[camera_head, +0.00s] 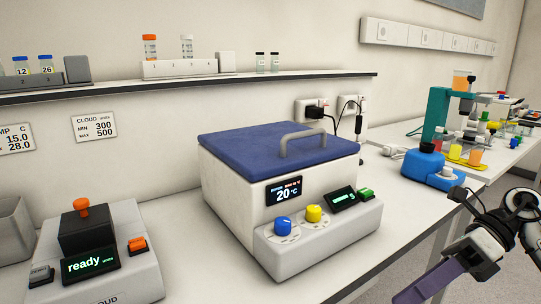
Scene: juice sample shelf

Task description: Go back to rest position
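My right gripper (478,240) is at the lower right, in front of the side table, with its arm coming in from the right edge. It has dark linkages, and a flat purple piece (440,282) extends from it toward the bottom edge. I cannot tell if that piece is a finger or something held, nor whether the gripper is open or shut. It appears apart from the white box. My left gripper is not in view.
A white box with a closed blue lid (265,147) stands mid-counter, displaying 20 °C. A "ready" device (100,262) is at left. A shelf (110,90) carries vials. A blue device (423,163) and a teal stand (436,115) occupy the right table (462,176).

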